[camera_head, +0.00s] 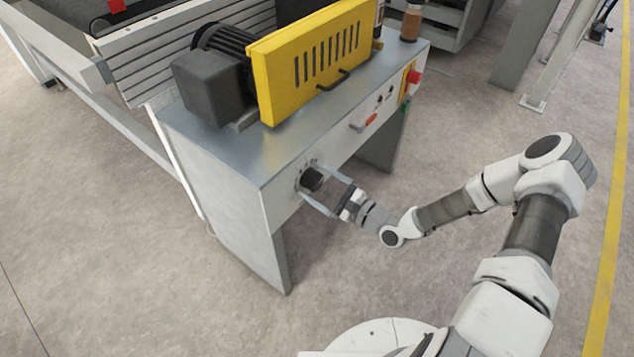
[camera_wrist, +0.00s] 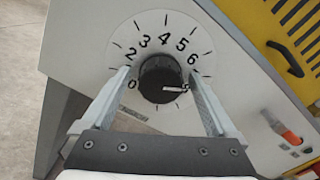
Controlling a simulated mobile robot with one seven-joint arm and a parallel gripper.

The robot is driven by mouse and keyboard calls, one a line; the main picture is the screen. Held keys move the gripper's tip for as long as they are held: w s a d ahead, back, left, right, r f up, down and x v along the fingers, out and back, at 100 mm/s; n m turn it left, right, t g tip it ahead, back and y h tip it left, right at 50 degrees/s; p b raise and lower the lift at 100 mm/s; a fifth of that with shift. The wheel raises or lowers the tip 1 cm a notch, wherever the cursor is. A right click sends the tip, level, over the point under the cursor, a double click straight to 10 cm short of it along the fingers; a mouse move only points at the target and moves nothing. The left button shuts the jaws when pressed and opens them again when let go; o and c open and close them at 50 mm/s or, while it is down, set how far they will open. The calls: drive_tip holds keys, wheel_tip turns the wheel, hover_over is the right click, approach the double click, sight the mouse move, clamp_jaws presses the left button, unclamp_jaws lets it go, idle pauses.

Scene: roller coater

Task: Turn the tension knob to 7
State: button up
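The tension knob (camera_wrist: 161,82) is a round black knob on a white dial on the machine's front panel. It also shows in the head view (camera_head: 311,179). Its white pointer line points right, by a partly hidden mark that looks like 8. Numbers 2 to 6 are readable above it and 0 is at its left; 1 and 7 are not readable, near the fingers. My gripper (camera_wrist: 161,78) has one finger on each side of the knob, with gaps visible between fingers and knob. It is open and holds nothing.
The panel belongs to a grey metal machine table (camera_head: 225,150) with a yellow guard (camera_head: 310,60) and dark motor (camera_head: 212,85) on top. A red-handled lever (camera_head: 370,120) and a red button (camera_head: 414,77) are further right. Floor in front is clear.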

drive_tip(key=p+v, duration=0.3)
drive_tip(key=v, duration=1.4)
drive_tip(key=shift+d, duration=0.2)
